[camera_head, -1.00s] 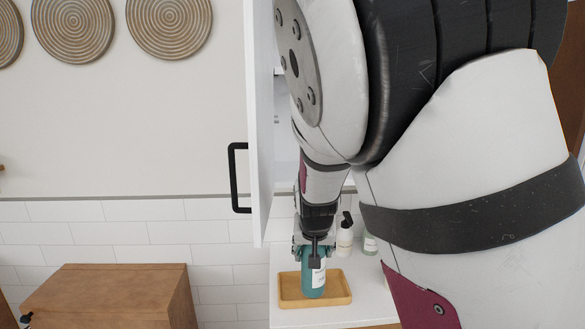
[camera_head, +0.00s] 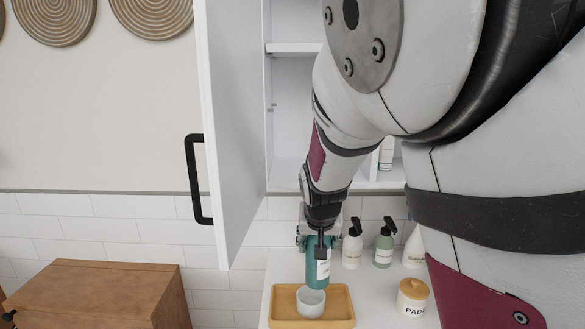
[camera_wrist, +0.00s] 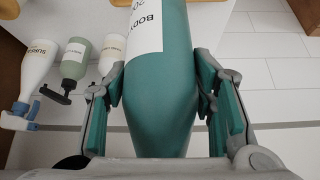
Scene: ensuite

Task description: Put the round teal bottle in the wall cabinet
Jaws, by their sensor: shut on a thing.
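The round teal bottle (camera_head: 318,268) has a white label and is upright above the wooden tray's back edge. It fills the middle of the wrist view (camera_wrist: 163,95). My gripper (camera_head: 317,243) is shut on the bottle from above, its fingers on either side; they show in the wrist view (camera_wrist: 160,100). The wall cabinet (camera_head: 291,105) is above the counter, with its white door (camera_head: 232,110) swung open to the left. Its shelves show partly; my arm hides much of its inside.
The wooden tray (camera_head: 283,318) on the counter holds a white cup (camera_head: 310,301). A white pump bottle (camera_head: 352,246), a green pump bottle (camera_head: 384,245) and a lidded jar (camera_head: 411,298) stand to the right. A small bottle (camera_head: 386,153) is in the cabinet. A brown wooden cabinet (camera_head: 95,292) is at left.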

